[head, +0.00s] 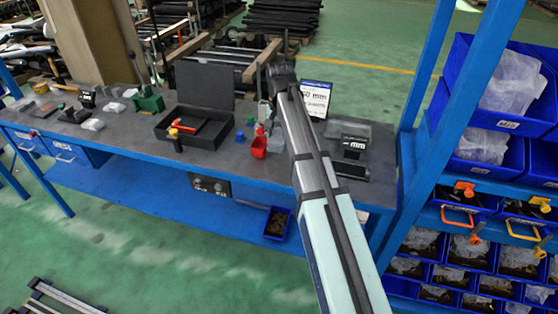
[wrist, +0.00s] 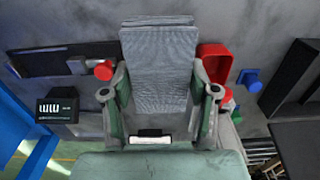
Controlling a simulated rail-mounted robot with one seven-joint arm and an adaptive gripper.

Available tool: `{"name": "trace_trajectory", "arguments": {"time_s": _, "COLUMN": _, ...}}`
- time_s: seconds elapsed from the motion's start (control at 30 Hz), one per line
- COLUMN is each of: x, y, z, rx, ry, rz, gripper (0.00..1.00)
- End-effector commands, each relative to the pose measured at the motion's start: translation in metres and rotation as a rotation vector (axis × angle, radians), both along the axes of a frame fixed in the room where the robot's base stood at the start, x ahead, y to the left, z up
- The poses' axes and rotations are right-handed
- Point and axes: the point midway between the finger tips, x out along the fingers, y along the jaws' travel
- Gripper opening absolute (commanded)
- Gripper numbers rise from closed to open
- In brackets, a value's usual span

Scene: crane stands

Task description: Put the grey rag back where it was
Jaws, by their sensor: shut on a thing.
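The grey rag (wrist: 158,48) is a folded, ribbed cloth standing up from my gripper in the wrist view. My gripper (wrist: 158,82) is shut on it, with one finger on each side. The grey workbench surface (wrist: 255,25) lies beyond the rag; I cannot tell how far the rag is above it. In the head view my arm reaches over the right part of the workbench (head: 130,138). There my own arm hides the gripper's fingers, and I cannot make out the rag.
A red bin (head: 259,147) and a blue knob (head: 240,136) stand left of my arm, beside an open black case (head: 205,138). A display box (head: 356,143) and a sign (head: 315,100) stand right. The blue rack post (head: 470,85) rises at the bench's right end.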

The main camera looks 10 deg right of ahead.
Motion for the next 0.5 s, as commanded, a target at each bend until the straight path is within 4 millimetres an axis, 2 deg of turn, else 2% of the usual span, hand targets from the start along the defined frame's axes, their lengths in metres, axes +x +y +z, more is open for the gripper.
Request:
{"name": "trace_trajectory", "arguments": {"time_s": 0.1, "x": -0.002, "y": 0.0, "z": -0.028, "rx": 0.0, "ry": 0.004, "rz": 0.001, "gripper": 0.04}}
{"name": "trace_trajectory", "arguments": {"time_s": 0.3, "x": -0.001, "y": 0.0, "z": -0.063, "rx": 0.0, "ry": 0.002, "rz": 0.001, "gripper": 0.04}}
{"name": "trace_trajectory", "arguments": {"time_s": 0.5, "x": 0.0, "y": 0.0, "z": -0.077, "rx": 0.0, "ry": 0.0, "rz": 0.001, "gripper": 0.04}}
